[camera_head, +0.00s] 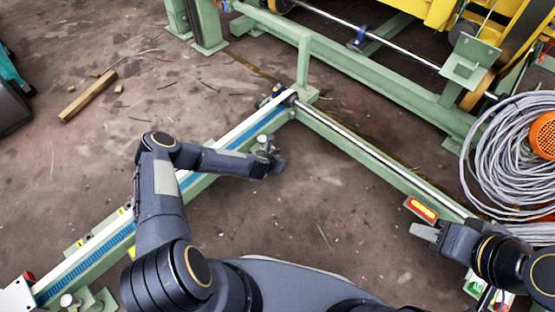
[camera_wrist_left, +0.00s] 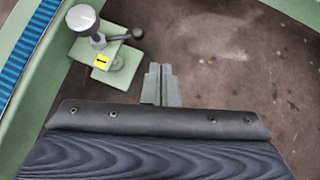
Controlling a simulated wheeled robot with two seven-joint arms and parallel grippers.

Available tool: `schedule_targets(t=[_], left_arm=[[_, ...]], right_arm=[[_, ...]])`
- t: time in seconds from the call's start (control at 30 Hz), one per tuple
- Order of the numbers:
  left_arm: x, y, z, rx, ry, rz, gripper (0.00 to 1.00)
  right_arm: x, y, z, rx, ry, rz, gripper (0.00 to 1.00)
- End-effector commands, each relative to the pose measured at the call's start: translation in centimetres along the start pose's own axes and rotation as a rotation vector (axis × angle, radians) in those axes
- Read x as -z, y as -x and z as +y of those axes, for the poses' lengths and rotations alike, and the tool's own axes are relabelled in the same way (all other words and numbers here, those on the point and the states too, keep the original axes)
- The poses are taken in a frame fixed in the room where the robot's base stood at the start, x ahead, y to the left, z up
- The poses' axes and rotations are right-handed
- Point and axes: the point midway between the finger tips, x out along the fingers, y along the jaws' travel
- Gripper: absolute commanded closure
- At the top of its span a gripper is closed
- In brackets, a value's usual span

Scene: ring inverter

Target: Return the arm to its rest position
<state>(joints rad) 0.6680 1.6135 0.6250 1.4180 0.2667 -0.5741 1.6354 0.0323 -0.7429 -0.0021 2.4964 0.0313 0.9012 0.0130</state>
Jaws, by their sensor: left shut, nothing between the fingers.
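My left arm (camera_head: 160,190) reaches in from the left. It bends at the elbow, and its forearm (camera_head: 222,162) points right across the green rail. My left gripper (camera_wrist_left: 161,84) is shut and empty in the left wrist view, above bare floor. A grey knob with a lever (camera_wrist_left: 82,18) on a green bracket (camera_wrist_left: 120,66) is just left of its fingers, apart from them in the picture. My right gripper (camera_head: 425,232) is at the right, close below a box with a lit red and yellow panel (camera_head: 421,209). Its finger gap cannot be made out.
A green rail with a blue strip (camera_head: 110,243) runs diagonally at left, and a steel rod (camera_head: 375,155) runs along the frame at right. A grey cable coil (camera_head: 490,165) lies at far right. A wooden block (camera_head: 88,96) lies on the floor. The middle floor is open.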

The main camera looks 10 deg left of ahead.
Motion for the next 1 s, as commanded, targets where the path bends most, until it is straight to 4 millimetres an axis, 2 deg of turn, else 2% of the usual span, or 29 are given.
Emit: schedule_targets(t=[0.37,0.47,0.53,0.67,0.8,0.9,1.0], left_arm=[[-0.3,0.1,0.0,0.003,-0.013,-0.004,1.0],[-2.4,1.2,0.3,0.023,-0.1,-0.028,1.0],[-5.0,2.9,0.7,0.049,-0.224,-0.06,1.0],[-10.7,7.9,0.9,0.112,-0.559,-0.123,1.0],[-15.2,14.6,0.7,0.167,-0.94,-0.166,1.0],[-17.2,19.8,0.6,0.192,-1.198,-0.18,1.0],[-18.4,25.1,0.5,0.212,-1.438,-0.182,1.0]], right_arm=[[0.0,0.0,0.0,0.0,0.0,0.0,0.64],[0.0,0.0,0.0,0.0,0.0,0.0,0.64],[0.0,0.0,0.0,0.0,0.0,0.0,0.64],[0.0,0.0,0.0,0.0,0.0,0.0,0.64],[0.0,0.0,0.0,0.0,0.0,0.0,0.64],[0.0,0.0,0.0,0.0,0.0,0.0,0.64],[0.0,0.0,0.0,0.0,0.0,0.0,0.64]])
